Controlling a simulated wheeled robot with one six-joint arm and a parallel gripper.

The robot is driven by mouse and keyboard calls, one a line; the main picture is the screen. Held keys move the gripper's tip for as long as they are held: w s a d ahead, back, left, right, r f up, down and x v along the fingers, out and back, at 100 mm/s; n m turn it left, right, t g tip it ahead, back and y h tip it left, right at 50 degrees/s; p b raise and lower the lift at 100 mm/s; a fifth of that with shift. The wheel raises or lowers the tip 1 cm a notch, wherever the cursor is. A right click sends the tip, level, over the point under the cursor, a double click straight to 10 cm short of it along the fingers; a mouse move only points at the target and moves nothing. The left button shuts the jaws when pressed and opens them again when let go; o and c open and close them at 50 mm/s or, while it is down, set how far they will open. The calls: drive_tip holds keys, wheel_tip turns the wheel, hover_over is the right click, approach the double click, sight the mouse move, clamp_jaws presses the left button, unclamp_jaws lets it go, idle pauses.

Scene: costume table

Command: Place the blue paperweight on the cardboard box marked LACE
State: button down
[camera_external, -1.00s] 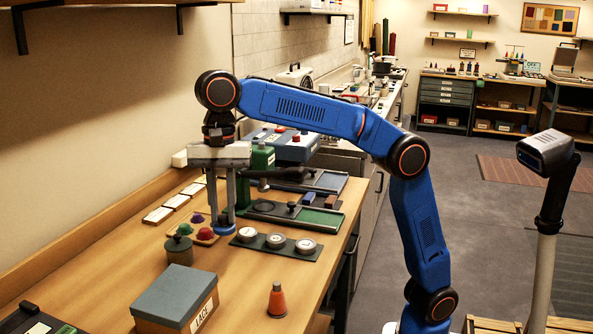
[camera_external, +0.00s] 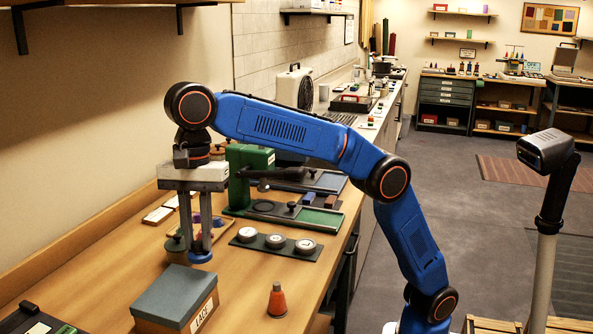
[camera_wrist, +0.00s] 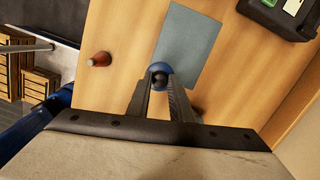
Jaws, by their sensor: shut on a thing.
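The blue paperweight is a small round blue piece (camera_external: 200,257) with a dark knob. My gripper (camera_external: 198,248) is shut on it by the knob and holds it above the table, just behind the box in the outside view. It also shows between the fingertips in the wrist view (camera_wrist: 160,68). The cardboard box marked LACE (camera_external: 176,296) stands at the front left, its grey lid flat and bare. In the wrist view the lid (camera_wrist: 190,45) lies just beyond the paperweight, which overlaps its near edge in the picture.
An orange cone-shaped weight (camera_external: 277,301) stands right of the box. A dark strip with white round dials (camera_external: 275,243) and a green press (camera_external: 250,165) lie behind. A dark device (camera_external: 35,320) is at the front left corner. Small coloured knobs are partly hidden behind my fingers.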

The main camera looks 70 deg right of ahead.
sight(200, 253)
drive_tip(key=shift+f, duration=2.25)
drive_tip(key=shift+f, duration=0.1)
drive_tip(key=c, duration=1.6)
unclamp_jaws()
drive_tip(key=shift+w+d+r, duration=0.1)
drive_tip(key=shift+d+r, duration=0.05)
drive_tip(key=shift+r, duration=1.15)
drive_tip(key=shift+s+d+r, duration=0.1)
drive_tip(key=shift+d+r, duration=0.05)
drive_tip(key=shift+r, duration=1.1)
drive_tip(key=shift+w+d+r, duration=0.1)
drive_tip(key=shift+d+r, duration=0.05)
drive_tip(key=shift+r, duration=1.15)
